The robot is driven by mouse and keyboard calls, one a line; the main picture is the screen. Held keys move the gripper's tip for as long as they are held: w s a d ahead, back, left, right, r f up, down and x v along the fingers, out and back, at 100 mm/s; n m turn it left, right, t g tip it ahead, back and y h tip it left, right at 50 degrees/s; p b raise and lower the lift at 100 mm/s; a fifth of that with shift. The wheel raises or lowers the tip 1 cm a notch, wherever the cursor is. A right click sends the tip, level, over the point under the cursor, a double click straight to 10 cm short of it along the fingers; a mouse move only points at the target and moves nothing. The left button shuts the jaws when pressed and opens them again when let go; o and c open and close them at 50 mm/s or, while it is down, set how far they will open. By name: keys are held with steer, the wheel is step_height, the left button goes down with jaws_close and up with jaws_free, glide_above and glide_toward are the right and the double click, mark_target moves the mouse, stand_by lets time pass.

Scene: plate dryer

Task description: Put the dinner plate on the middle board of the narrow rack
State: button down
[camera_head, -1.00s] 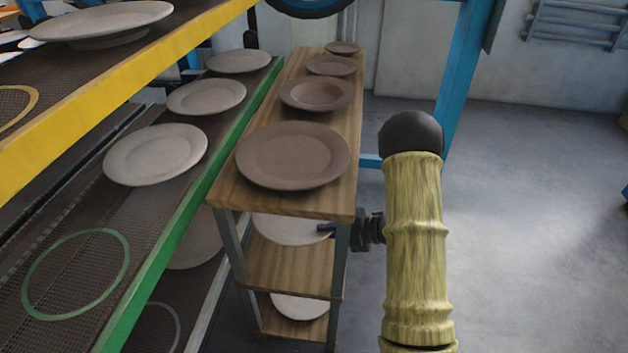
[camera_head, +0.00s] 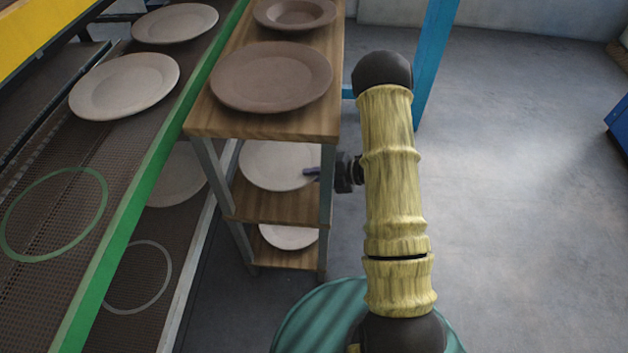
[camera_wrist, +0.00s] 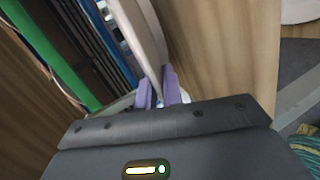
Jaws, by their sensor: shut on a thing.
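The narrow rack is a wooden stand with a top board (camera_head: 190,122), a middle board (camera_head: 262,205) and a bottom board (camera_head: 285,257). A pale dinner plate (camera_head: 265,165) lies level inside it, at or just above the middle board; I cannot tell whether it touches. My gripper (camera_head: 312,172) reaches in from the rack's right side and is shut on the plate's right rim. In the wrist view the purple fingers (camera_wrist: 163,88) pinch the plate (camera_wrist: 145,35), seen edge-on, close beside the middle board (camera_wrist: 225,45).
Another pale plate (camera_head: 290,237) lies on the bottom board. On the left, a green-edged dryer deck (camera_head: 140,200) holds pale plates and a green ring mark (camera_head: 55,215). The floor (camera_head: 510,190) at right is open.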

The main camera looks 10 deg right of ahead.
step_height(320, 180, down, 3)
steer(key=shift+a+r+b, duration=0.15)
steer(key=shift+b, duration=0.2)
steer(key=shift+r, duration=0.1)
steer(key=shift+f, duration=0.2)
steer(key=c, duration=1.8)
jaws_free()
steer(key=shift+d, duration=0.2)
steer(key=shift+s, duration=0.1)
